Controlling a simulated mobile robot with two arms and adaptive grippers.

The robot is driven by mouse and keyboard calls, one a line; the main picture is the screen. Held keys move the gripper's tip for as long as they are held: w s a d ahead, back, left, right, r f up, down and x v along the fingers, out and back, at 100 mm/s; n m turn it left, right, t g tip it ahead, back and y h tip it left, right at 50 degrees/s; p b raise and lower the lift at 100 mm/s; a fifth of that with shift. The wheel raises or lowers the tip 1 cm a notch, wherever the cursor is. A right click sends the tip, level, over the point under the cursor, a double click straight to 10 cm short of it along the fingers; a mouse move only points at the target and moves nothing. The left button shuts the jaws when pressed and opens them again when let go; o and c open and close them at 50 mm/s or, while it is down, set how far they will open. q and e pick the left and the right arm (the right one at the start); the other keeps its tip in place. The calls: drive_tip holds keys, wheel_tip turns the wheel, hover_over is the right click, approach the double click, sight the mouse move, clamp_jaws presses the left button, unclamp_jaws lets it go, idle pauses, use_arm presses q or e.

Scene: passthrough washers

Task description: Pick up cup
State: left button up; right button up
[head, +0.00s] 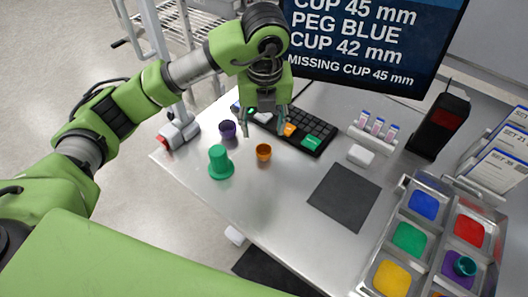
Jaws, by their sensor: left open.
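A small purple cup (227,132) and a small orange cup (263,153) stand apart on the grey table. A green flanged piece (220,163) stands in front of the purple cup. A teal cup (465,267) sits in the purple compartment of the tray at the lower right. My left gripper (265,132) points down with its fingers apart and nothing visible between them. In the picture it is above the orange cup and in front of the keyboard's left part. Its exact height is unclear. My right gripper is not in view.
A black keyboard (312,137) lies behind the cups, below a monitor (372,45) reading "MISSING CUP 45 mm". A dark mat (344,196) lies flat at centre right. The metal tray (399,222) has coloured compartments. A black device (440,120) stands at right. The table's front-left edge is close.

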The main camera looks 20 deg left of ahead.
use_arm(q)
hover_over(264, 147)
drive_tip(key=s, duration=0.2)
wheel_tip(264, 147, down, 4)
drive_tip(key=shift+w+d+f+p, duration=0.1)
drive_tip(key=shift+d+p, duration=0.05)
drive_tip(key=shift+p, duration=0.2)
drive_tip(key=shift+f+p, duration=0.2)
drive_tip(key=shift+p, duration=0.1)
wheel_tip(264, 147, down, 4)
drive_tip(key=shift+d+r+p, duration=0.1)
drive_tip(key=shift+r+p, duration=0.1)
drive_tip(key=shift+p, duration=0.65)
drive_tip(key=shift+f, duration=0.5)
drive_tip(key=c, duration=0.9)
